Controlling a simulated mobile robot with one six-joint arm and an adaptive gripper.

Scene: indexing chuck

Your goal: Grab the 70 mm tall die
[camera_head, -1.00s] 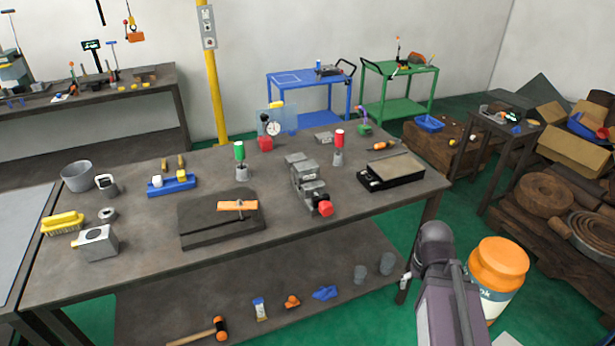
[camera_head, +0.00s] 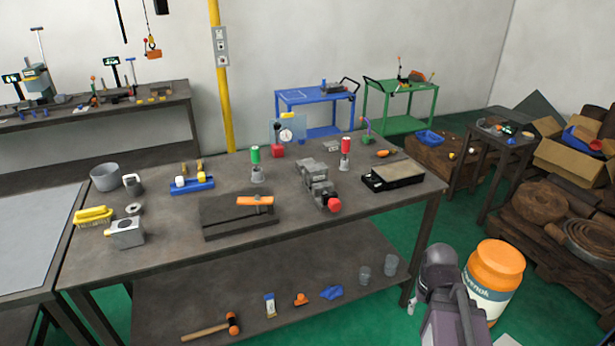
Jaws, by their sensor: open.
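I cannot tell which item is the 70 mm die. On the main workbench (camera_head: 300,232) stand a green-topped piece on a grey base (camera_head: 257,174) and a red-topped one (camera_head: 344,162). A pale metal block with a round mark on top (camera_head: 126,233) sits at the front left. A grey vise-like device with a red end (camera_head: 318,184) stands right of the middle. My arm (camera_head: 443,275) shows at the lower right, beside the bench's right end and away from these items. My gripper is not clearly visible.
A dark plate with an orange-handled tool (camera_head: 238,225) and a black-framed tray (camera_head: 391,181) take up bench space. A lower shelf (camera_head: 250,290) holds a mallet and small items. An orange-lidded drum (camera_head: 493,275) stands right of my arm. Green floor is open beyond the bench.

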